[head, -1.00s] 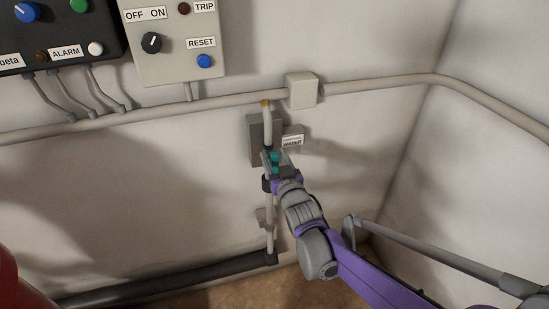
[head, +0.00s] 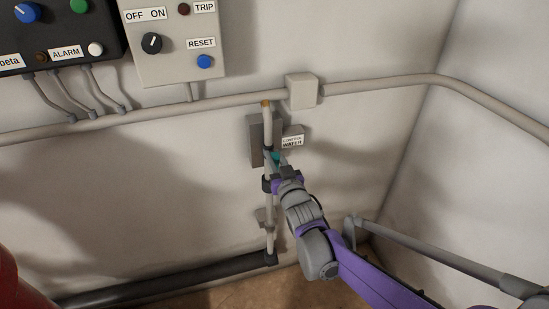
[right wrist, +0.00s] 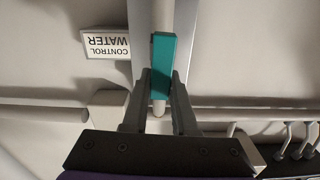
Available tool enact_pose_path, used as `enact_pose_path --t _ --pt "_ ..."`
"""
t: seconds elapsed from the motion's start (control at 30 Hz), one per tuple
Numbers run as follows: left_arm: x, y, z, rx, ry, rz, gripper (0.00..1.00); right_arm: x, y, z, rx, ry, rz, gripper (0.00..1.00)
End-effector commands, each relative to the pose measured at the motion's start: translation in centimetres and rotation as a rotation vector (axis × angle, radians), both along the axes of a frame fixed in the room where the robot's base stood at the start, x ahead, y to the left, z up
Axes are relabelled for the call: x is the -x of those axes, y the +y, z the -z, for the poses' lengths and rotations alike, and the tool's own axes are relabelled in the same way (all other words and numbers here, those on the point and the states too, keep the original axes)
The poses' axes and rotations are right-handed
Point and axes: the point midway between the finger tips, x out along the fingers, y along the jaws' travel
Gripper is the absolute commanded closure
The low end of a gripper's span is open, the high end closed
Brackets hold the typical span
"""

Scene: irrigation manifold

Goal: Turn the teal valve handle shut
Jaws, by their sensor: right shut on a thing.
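The teal valve handle (head: 275,156) is on a vertical pale pipe (head: 269,213) against the wall, mostly hidden by my right gripper (head: 279,167) in the head view. In the right wrist view, the teal handle (right wrist: 161,55) is a flat bar that looks roughly in line with the pipe behind it. The fingers of my right gripper (right wrist: 162,84) stand on both sides of the handle's lower end and are shut on it. A white "CONTROL WATER" label (head: 292,142) is beside the valve; it shows upside down in the right wrist view (right wrist: 109,45). My left gripper is out of view.
A grey plate (head: 256,145) sits behind the valve. A horizontal conduit with a square box (head: 301,91) runs above. Control panels (head: 174,45) hang at upper left. A dark thick pipe (head: 170,283) runs along the floor. The wall corner is to the right.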

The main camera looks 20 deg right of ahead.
Motion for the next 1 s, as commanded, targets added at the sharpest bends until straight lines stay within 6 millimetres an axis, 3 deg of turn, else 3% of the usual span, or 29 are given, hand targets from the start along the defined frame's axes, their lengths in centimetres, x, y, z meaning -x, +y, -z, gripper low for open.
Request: enact_pose_path --t 1.0 --pt "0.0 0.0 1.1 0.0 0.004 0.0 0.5 0.0 -1.6 1.0 -0.886 0.03 0.001 1.0"
